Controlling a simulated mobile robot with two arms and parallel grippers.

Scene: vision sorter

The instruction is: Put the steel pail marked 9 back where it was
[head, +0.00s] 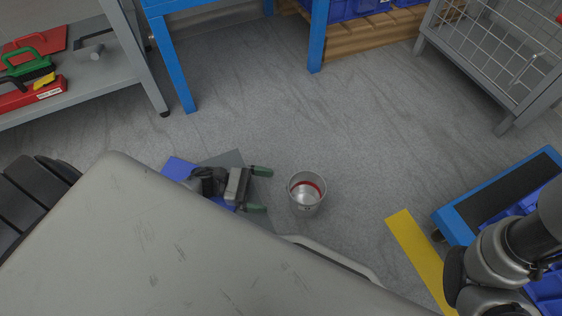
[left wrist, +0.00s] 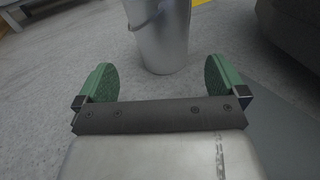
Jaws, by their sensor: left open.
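A steel pail (head: 307,207) with a red band stands upright on the grey floor in the middle of the head view. A small dark mark shows low on its front, too small to read. My left gripper (head: 267,190) is open and empty, just left of the pail, with its green fingers pointing at it. In the left wrist view the pail (left wrist: 165,42) stands just beyond and between the open fingertips of the gripper (left wrist: 160,78), apart from them. Its handle hangs down on the side, and its top is cut off. My right gripper is out of view.
A yellow floor strip (head: 420,250) and a blue cart with a black top (head: 505,200) are at the right. A wire cage (head: 500,60), a blue-legged bench (head: 172,60) and a grey tool shelf (head: 90,75) stand behind. The floor behind the pail is clear.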

